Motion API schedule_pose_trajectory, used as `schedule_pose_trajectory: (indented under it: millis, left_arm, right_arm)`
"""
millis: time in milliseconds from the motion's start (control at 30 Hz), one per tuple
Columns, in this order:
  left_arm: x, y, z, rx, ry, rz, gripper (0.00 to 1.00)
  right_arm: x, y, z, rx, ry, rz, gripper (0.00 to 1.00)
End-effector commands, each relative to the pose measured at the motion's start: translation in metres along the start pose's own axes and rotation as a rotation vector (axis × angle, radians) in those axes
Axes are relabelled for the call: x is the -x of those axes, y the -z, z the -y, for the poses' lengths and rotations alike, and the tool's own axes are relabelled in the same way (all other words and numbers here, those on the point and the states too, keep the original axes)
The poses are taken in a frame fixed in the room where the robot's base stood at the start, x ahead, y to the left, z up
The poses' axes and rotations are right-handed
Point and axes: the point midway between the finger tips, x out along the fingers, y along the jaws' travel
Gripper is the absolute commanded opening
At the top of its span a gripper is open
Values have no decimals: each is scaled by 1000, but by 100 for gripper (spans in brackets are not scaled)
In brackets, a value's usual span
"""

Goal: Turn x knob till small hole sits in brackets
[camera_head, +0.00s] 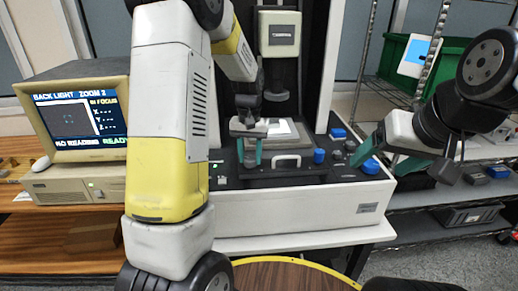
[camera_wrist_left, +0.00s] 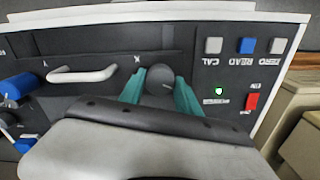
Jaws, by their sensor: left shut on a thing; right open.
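The X knob (camera_wrist_left: 158,82) is a dark round knob below the X label on the console panel, in the left wrist view. My left gripper (camera_head: 249,160) has its teal fingers on both sides of this knob, shut on it. The monitor (camera_head: 75,113) at left reads BACK LIGHT, ZOOM 2 and IN FOCUS. Small marks show near the middle of its picture pane, too small to tell hole from brackets. My right gripper (camera_head: 384,160) is open and empty, near the console's right end.
A white handle (camera_head: 287,160) and blue knobs (camera_head: 319,156) (camera_head: 370,166) are on the console (camera_head: 300,212), right of my left gripper. In the left wrist view, CAL, READ and ZERO buttons (camera_wrist_left: 247,46) and a red switch (camera_wrist_left: 252,102) are close to the fingers. A green bin (camera_head: 395,60) stands behind.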

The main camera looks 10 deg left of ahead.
Motion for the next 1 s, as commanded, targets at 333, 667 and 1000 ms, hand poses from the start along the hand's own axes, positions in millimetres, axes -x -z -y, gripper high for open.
schedule_pose_trajectory:
  millis: [333, 667, 1000]
  left_arm:
    - [1, 1, 0, -2, 0, -4, 61]
    - [8, 1, 0, -2, 0, -3, 61]
    - [63, 2, 0, -2, -1, -6, 61]
  right_arm:
    - [0, 0, 0, 0, 0, 0, 75]
    - [0, 0, 0, 0, 0, 0, 75]
    - [0, 0, 0, 0, 0, 0, 75]
